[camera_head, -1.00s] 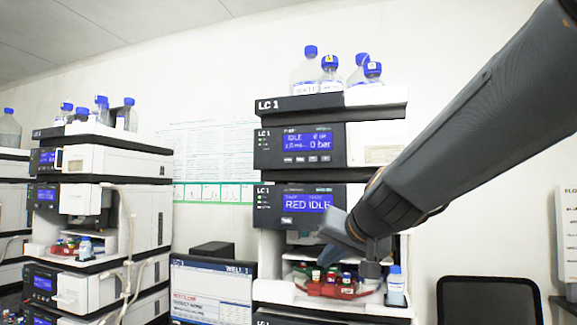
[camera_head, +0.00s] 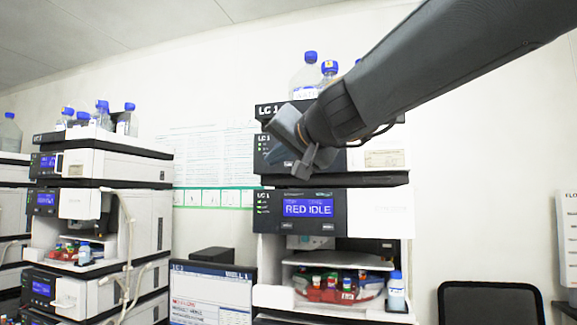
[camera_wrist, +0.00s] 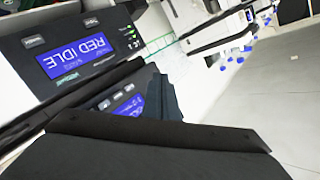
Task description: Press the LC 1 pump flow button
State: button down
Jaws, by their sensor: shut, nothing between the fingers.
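The LC 1 pump module (camera_head: 265,152) is the dark-fronted unit near the top of the right stack. In the head view my gripper (camera_head: 304,166) is in front of it and hides its display and button row. The gripper is shut and empty. In the wrist view, where the scene is upside down, the gripper (camera_wrist: 163,100) shows as a dark shape beside a partly hidden blue pump display (camera_wrist: 105,100). I cannot make out the flow button or tell whether the gripper touches the panel.
The detector module with the RED IDLE display (camera_head: 308,208) sits just below, and a ledge divides the modules. Blue-capped bottles (camera_head: 311,72) stand on top. A vial tray (camera_head: 335,290) is lower down. Another stack (camera_head: 115,163) stands left.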

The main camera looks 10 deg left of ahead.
aim_at(289, 161)
jog(key=w, duration=0.8)
jog(key=shift+w+d+b, duration=0.35)
jog(key=shift+w+b, duration=0.05)
jog(key=shift+f, duration=0.1)
dwell(1.7)
jog(key=shift+w, duration=0.45)
jog(key=shift+w+b, duration=0.35)
jog(key=shift+b, duration=0.05)
dwell(0.6)
jog(key=shift+s, duration=0.8)
jog(key=shift+s+a, duration=0.2)
jog(key=shift+s, duration=2.3)
